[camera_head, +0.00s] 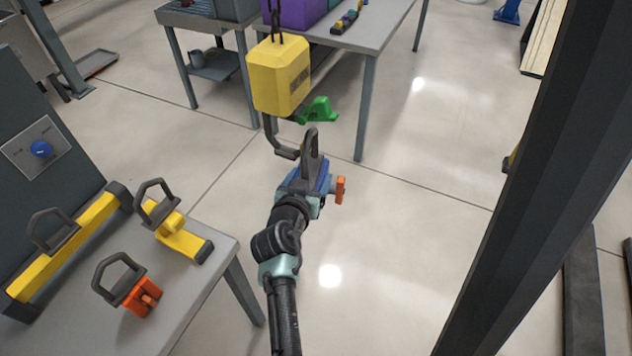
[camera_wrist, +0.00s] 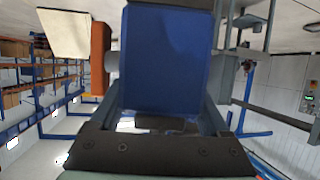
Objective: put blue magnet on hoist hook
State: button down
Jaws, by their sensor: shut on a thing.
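The blue magnet (camera_head: 322,180) has a dark upright loop handle on top and an orange knob on its side. My gripper (camera_head: 302,200) is shut on it and holds it up in the air, clear of the tables. In the wrist view the blue magnet (camera_wrist: 168,60) fills the middle, with its orange part at left. The hoist hook (camera_head: 283,150) hangs below a yellow hoist block (camera_head: 279,76) and has a green latch (camera_head: 318,110).
A grey table (camera_head: 217,227) at lower left bears two yellow lifting pieces (camera_head: 180,238) (camera_head: 70,248) and an orange magnet (camera_head: 142,297). Grey tables stand behind the hoist, one with a purple box (camera_head: 295,12). A dark post (camera_head: 530,180) rises at right.

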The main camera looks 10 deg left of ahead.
jog(key=shift+w+a+r+b, duration=0.1)
jog(key=shift+w+a+b, duration=0.1)
jog(key=shift+a+b, duration=0.55)
jog(key=shift+w+a+r+b, duration=0.1)
jog(key=shift+w+a+b, duration=0.1)
jog(key=shift+a+b, duration=0.5)
jog(key=shift+w+a+r+b, duration=0.1)
jog(key=shift+w+a+b, duration=0.1)
jog(key=shift+a+b, duration=0.55)
jog(key=shift+s+a, duration=0.1)
jog(key=shift+a, duration=0.25)
jog(key=shift+f+b, duration=2.4)
jog(key=shift+c, duration=0.2)
grip_release()
jog(key=shift+o, duration=0.2)
jog(key=shift+s+d+f, duration=0.1)
jog(key=shift+s, duration=0.05)
jog(key=shift+s+f, duration=0.1)
jog(key=shift+f, duration=0.2)
